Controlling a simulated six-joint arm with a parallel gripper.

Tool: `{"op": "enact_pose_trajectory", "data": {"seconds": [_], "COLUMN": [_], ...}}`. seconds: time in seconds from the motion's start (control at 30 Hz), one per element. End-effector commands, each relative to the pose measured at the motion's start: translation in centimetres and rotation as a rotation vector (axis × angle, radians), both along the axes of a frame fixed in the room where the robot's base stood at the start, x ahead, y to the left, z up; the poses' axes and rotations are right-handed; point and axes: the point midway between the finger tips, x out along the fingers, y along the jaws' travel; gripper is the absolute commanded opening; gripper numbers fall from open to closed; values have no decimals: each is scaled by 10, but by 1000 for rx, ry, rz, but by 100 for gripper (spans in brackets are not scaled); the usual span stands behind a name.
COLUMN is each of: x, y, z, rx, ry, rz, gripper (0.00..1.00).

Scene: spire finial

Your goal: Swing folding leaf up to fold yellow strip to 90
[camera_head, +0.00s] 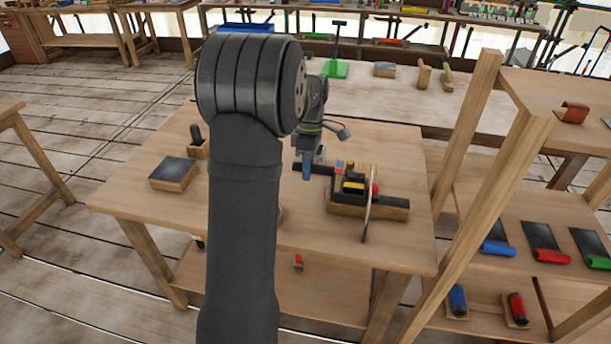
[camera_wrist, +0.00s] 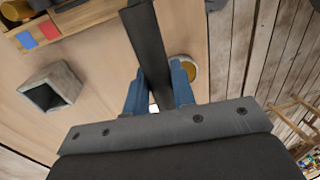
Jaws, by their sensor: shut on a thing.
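The folding device stands on a wooden base (camera_head: 368,208) on the table, with black bars on top. The yellow strip (camera_head: 353,187) shows there as a small yellow patch among the black parts; its bend angle is too small to tell. My gripper (camera_head: 307,172), with blue fingers, is just left of the device. In the wrist view my gripper (camera_wrist: 158,85) is shut on a long dark bar (camera_wrist: 147,40), apparently the folding leaf's handle. The bar runs between the fingers toward the top of the picture. How it joins the leaf is hidden, and I cannot make out the strip there.
A dark-topped block (camera_head: 173,174) lies left on the table (camera_head: 310,225). A wooden post (camera_head: 465,130) and shelf rise close on the right. My arm hides the table's middle left.

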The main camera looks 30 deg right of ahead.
Motion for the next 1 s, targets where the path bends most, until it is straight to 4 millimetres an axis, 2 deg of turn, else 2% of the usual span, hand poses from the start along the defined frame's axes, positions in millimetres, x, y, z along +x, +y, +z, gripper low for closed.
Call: {"op": "enact_pose_trajectory", "data": {"seconds": [0.5, 1.0], "x": [31, 39], "y": [-31, -39], "z": [-9, -13], "rx": [3, 1], "ry": [3, 1], "rz": [0, 0], "gripper": [0, 0]}}
